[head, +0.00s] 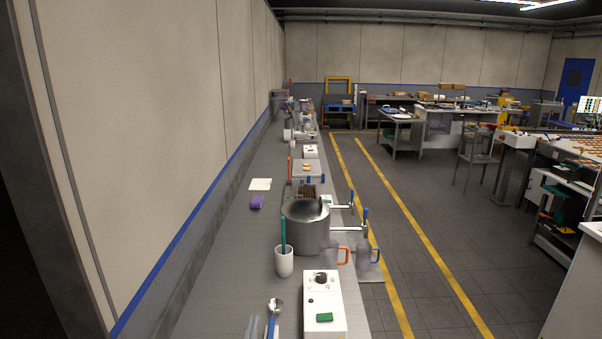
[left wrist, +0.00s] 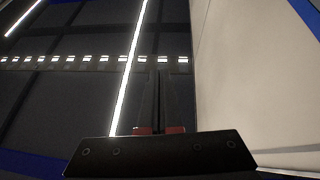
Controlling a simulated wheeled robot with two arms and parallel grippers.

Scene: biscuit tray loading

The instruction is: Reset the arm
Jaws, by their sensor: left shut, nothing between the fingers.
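My left gripper (left wrist: 159,78) shows in the left wrist view, with its two dark fingers together and nothing between them. Red parts show at the base of the fingers, above a dark plate with bolts. This view looks up past the fingers to a dark ceiling with white light strips. In the head view I cannot clearly make out either arm or gripper. My right gripper is in neither view.
A long grey counter (head: 222,270) runs along the left wall, holding a metal pot (head: 306,232), a white cup (head: 284,262), a white device (head: 322,300) and a purple object (head: 257,202). The floor (head: 400,220) between the yellow lines is clear. Workbenches stand at right.

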